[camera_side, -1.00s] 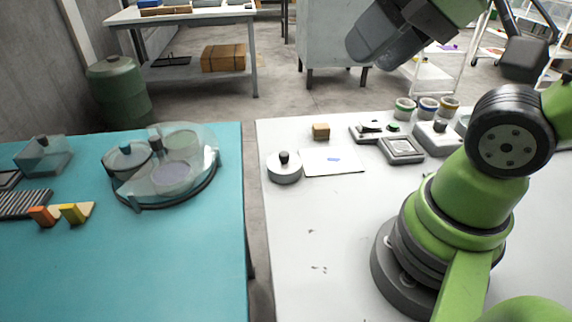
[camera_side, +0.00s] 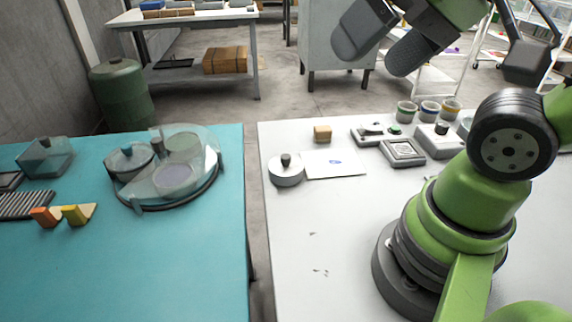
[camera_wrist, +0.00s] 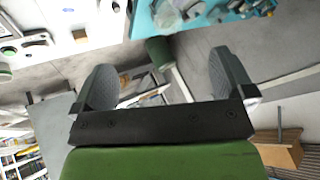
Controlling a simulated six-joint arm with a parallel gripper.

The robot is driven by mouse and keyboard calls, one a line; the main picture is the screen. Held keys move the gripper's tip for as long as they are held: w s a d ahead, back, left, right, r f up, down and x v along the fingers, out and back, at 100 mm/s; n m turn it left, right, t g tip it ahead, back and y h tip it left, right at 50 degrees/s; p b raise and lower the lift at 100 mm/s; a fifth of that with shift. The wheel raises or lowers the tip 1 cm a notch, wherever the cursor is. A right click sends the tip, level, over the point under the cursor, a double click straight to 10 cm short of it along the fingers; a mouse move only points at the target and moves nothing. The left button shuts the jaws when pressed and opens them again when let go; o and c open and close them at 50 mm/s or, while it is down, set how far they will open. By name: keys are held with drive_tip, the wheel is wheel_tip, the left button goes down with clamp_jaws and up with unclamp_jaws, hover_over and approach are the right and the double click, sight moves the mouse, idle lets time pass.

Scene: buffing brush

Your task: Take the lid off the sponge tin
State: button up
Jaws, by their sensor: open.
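A round, pale tin (camera_side: 286,175), which I take to be the sponge tin, stands upright on the white table. Its lid (camera_side: 284,165) is on and has a dark knob on top. My gripper (camera_side: 375,56) is high above and beyond the far edge of the white table, well apart from the tin. It is open and empty. The wrist view also shows the two dark fingers of my gripper (camera_wrist: 165,75) spread wide with nothing between them. What is inside the tin is hidden.
A white card (camera_side: 340,168) with a blue mark lies right of the tin. A wooden block (camera_side: 322,133) stands behind. A stamp-like device (camera_side: 403,153) and several small pots stand to the right. A gap separates the teal table (camera_side: 190,260). The white table's front is mostly clear.

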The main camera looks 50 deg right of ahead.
drive_tip(key=w+d+f+n+g+h, duration=0.1)
drive_tip(key=w+d+f+n+g, duration=0.1)
drive_tip(key=w+n, duration=0.45)
drive_tip(key=n+g+h, duration=0.2)
drive_tip(key=n+g, duration=0.2)
drive_tip(key=n, duration=1.8)
hover_over(286, 156)
drive_tip(key=f, duration=2)
drive_tip(key=shift+s+a+f, duration=0.3)
drive_tip(key=shift+s+f, duration=0.05)
drive_tip(key=shift+f, duration=0.05)
drive_tip(key=shift+w+d+f, duration=0.1)
drive_tip(key=shift+w+f, duration=0.05)
drive_tip(key=shift+f, duration=0.85)
drive_tip(key=shift+w+d+f, duration=0.15)
drive_tip(key=shift+f, duration=0.8)
drive_tip(key=shift+w+d+f, duration=0.1)
drive_tip(key=shift+w+f, duration=0.05)
drive_tip(key=shift+f, duration=0.85)
drive_tip(key=c, duration=0.8)
